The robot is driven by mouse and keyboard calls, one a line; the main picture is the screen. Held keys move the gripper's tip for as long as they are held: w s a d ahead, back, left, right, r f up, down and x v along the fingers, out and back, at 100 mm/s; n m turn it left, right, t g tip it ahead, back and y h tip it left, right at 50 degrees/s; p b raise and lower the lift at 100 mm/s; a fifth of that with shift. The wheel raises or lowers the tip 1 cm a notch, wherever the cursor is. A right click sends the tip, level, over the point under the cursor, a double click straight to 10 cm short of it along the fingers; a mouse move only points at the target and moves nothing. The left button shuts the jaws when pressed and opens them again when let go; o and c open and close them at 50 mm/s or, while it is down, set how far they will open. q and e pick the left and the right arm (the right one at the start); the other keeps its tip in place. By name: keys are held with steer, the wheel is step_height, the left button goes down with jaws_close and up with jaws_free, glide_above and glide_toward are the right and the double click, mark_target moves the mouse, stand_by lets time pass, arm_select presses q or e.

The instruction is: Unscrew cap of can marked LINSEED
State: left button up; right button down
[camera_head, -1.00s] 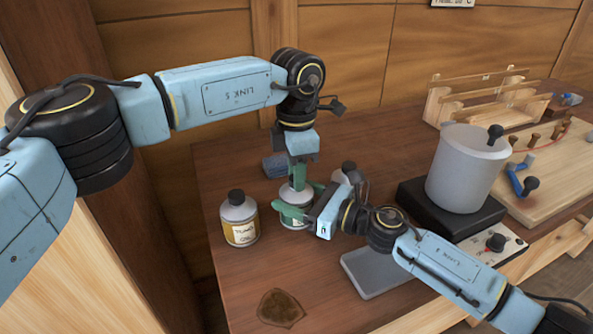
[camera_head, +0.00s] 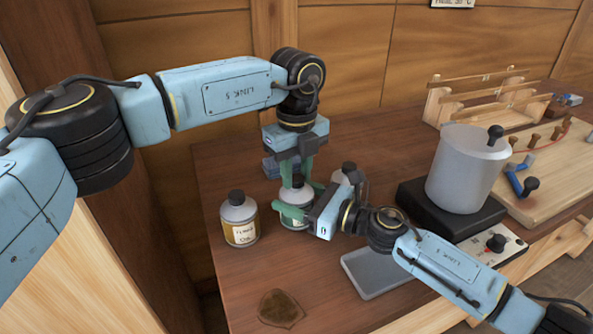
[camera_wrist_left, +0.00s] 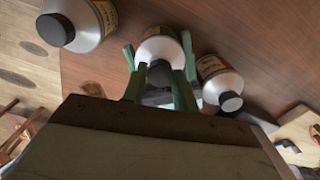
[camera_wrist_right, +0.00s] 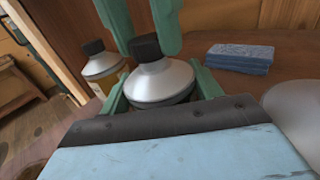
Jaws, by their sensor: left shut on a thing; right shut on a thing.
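A grey can with a green label and dark cap stands upright in the middle (camera_head: 295,196); its lettering is covered. It also shows in the left wrist view (camera_wrist_left: 160,50) and the right wrist view (camera_wrist_right: 158,84). My left gripper (camera_head: 297,178) points down from above, its green fingers shut on the black cap (camera_wrist_right: 145,48). My right gripper (camera_head: 298,211) comes from the right and is shut around the can's body. I cannot tell whether the cap has lifted from the neck.
A yellow-labelled oil can (camera_head: 239,222) stands to the left, and another can (camera_head: 347,174) stands behind my right gripper. A blue sponge-like block (camera_wrist_right: 240,57) lies behind. A grey tray (camera_head: 377,274) and a pot (camera_head: 468,170) on a black plate are to the right.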

arm_select(q)
steer(key=n, duration=0.6)
steer(key=shift+n, duration=0.3)
steer(key=shift+r, duration=0.2)
steer(key=shift+r, duration=0.95)
